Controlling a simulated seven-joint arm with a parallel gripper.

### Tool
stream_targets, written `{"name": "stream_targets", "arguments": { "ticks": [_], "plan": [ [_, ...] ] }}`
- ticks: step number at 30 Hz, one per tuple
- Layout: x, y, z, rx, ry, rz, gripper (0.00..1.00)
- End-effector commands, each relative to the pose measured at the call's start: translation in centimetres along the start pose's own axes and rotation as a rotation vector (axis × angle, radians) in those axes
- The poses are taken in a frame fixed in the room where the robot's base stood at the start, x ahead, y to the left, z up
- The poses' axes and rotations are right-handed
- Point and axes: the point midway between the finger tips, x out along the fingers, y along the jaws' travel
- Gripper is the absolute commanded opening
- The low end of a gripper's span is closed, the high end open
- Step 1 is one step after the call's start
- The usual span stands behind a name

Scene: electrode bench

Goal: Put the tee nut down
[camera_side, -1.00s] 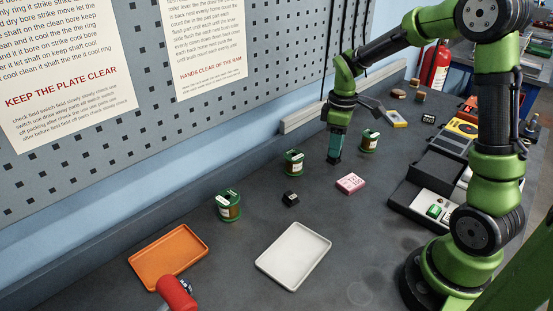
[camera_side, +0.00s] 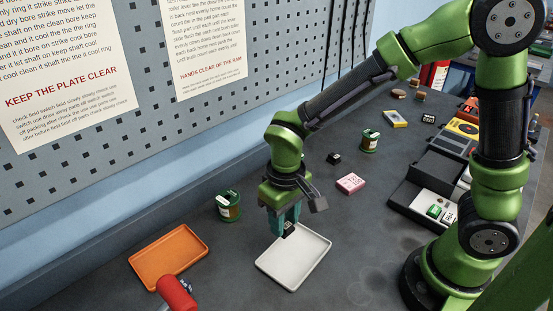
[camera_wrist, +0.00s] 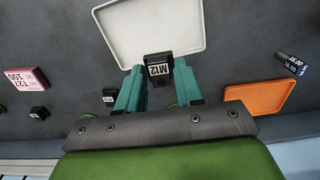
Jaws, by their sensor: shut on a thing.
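My gripper (camera_side: 287,231) points down with its teal fingers closed on a small black block with a white "M12" label, which I take for the tee nut (camera_wrist: 157,68). The block also shows dark at the fingertips in the side view (camera_side: 289,230). In the side view it is at the far edge of the white tray (camera_side: 293,262). In the wrist view it overlaps the near edge of the white tray (camera_wrist: 120,25). I cannot tell how high above the tray or bench it is.
An orange tray (camera_side: 168,256) and green jar (camera_side: 228,206) are left. A red-headed tool (camera_side: 176,292) is in front. A pink box (camera_side: 350,183), black block (camera_side: 334,158) and another jar (camera_side: 369,140) stand right. Another black block (camera_wrist: 109,97) is beside my fingers.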

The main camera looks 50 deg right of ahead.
Motion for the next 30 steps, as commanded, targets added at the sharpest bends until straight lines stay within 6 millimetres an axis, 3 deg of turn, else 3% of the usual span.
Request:
{"name": "stream_targets", "arguments": {
  "ticks": [13, 26, 27, 30],
  "plan": [
    [6.0, 0.0, 0.1, 0.001, -0.004, 0.001, 0.02],
    [6.8, 0.0, 0.0, 0.002, 0.000, -0.001, 0.02],
    [6.9, 0.0, 0.0, 0.002, 0.000, -0.001, 0.37],
    [6.8, 0.0, 0.0, 0.002, 0.000, -0.001, 0.52]
  ]
}}
